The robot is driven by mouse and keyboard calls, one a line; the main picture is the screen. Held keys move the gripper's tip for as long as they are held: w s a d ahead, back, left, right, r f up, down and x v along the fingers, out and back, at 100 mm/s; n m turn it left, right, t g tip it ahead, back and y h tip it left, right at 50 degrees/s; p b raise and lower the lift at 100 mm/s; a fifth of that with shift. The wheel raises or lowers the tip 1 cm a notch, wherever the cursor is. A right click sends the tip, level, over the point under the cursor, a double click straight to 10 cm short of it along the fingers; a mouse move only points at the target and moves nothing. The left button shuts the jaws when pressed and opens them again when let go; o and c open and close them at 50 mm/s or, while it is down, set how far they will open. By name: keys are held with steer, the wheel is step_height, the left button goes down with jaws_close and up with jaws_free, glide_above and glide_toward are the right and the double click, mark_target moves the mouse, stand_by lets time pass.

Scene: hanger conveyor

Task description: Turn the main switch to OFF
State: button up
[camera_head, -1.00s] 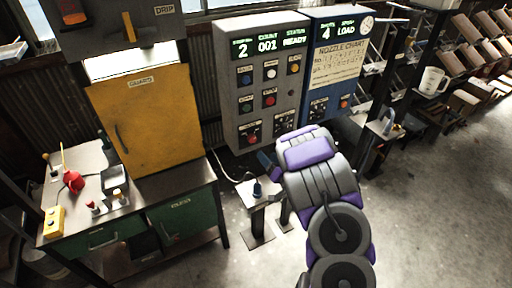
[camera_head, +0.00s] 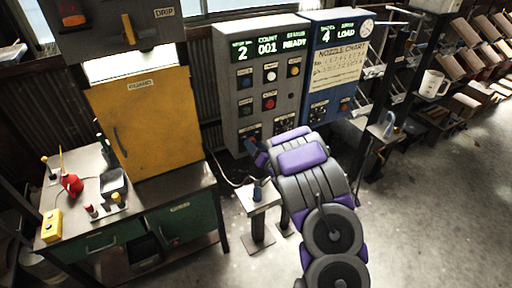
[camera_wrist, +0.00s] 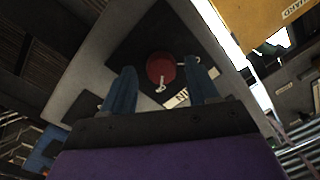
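The main switch is a round red knob (camera_wrist: 160,68) on a black plate, on the grey control panel (camera_head: 229,95). A small light-coloured mark or lever shows on the knob in the wrist view, with a partly hidden label beside it. My gripper (camera_wrist: 160,72) is open, its two blue fingers on either side of the knob. Whether the fingers touch the knob I cannot tell. In the head view my gripper (camera_head: 257,152) is at the panel's lower edge and partly covers the switch area. The switch's set position cannot be read.
The panel carries several coloured buttons and a lit display (camera_head: 267,46). A blue panel with a nozzle chart (camera_head: 338,65) adjoins it on the right. A yellow guard (camera_head: 146,118) and a green workbench (camera_head: 184,222) stand left. A small stand (camera_head: 257,205) is below my gripper.

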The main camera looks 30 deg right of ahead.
steer(key=c, duration=1)
steer(key=shift+o, duration=0.2)
steer(key=shift+n, duration=0.4)
steer(key=shift+a+n+g+h+b, duration=0.1)
steer(key=shift+n+g+h+b, duration=0.15)
steer(key=shift+n+b, duration=3.1)
steer(key=shift+n+g+h+b, duration=0.25)
steer(key=shift+n+b, duration=1.55)
steer(key=shift+n, duration=2.95)
steer(key=shift+s, duration=0.1)
steer(key=o, duration=1)
